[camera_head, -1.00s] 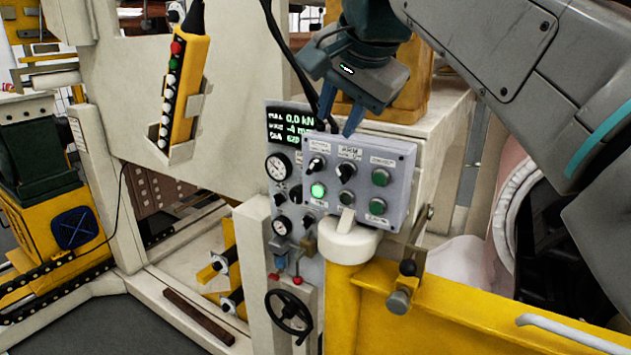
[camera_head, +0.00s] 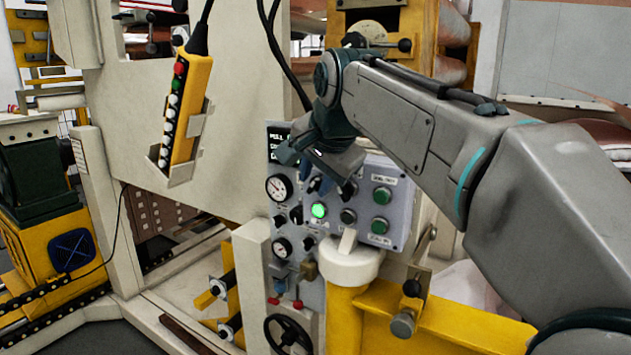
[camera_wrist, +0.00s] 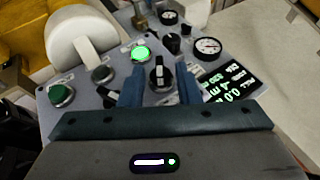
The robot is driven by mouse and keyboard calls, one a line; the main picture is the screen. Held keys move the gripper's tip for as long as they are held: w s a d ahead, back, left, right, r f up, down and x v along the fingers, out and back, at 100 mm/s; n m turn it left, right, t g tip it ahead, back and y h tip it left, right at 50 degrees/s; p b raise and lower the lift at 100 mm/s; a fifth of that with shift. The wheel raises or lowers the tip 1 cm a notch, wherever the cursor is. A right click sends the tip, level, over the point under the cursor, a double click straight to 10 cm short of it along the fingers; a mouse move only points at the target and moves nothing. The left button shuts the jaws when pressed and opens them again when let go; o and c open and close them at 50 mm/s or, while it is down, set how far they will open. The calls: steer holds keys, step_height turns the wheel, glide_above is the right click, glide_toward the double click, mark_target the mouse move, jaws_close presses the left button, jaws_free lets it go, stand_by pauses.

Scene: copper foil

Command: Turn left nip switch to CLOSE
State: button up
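The grey control panel (camera_head: 400,232) faces me with two black rotary switches in its top row. In the wrist view, turned about upside down, the left switch (camera_wrist: 160,77) is a black knob with a white pointer mark, beside the lit green lamp (camera_wrist: 141,53). My gripper (camera_wrist: 159,80) is open, its two blue fingers on either side of this knob; I cannot tell whether they touch it. In the head view my gripper (camera_head: 320,186) hides the left switch. The second switch (camera_head: 347,190) sits to its right. The position labels are not readable.
A white-capped yellow post (camera_head: 350,264) is just below. A yellow pendant (camera_head: 188,105) hangs at left.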

steer(key=shift+w+f, duration=0.15)
steer(key=shift+f, duration=0.1)
steer(key=c, duration=0.6)
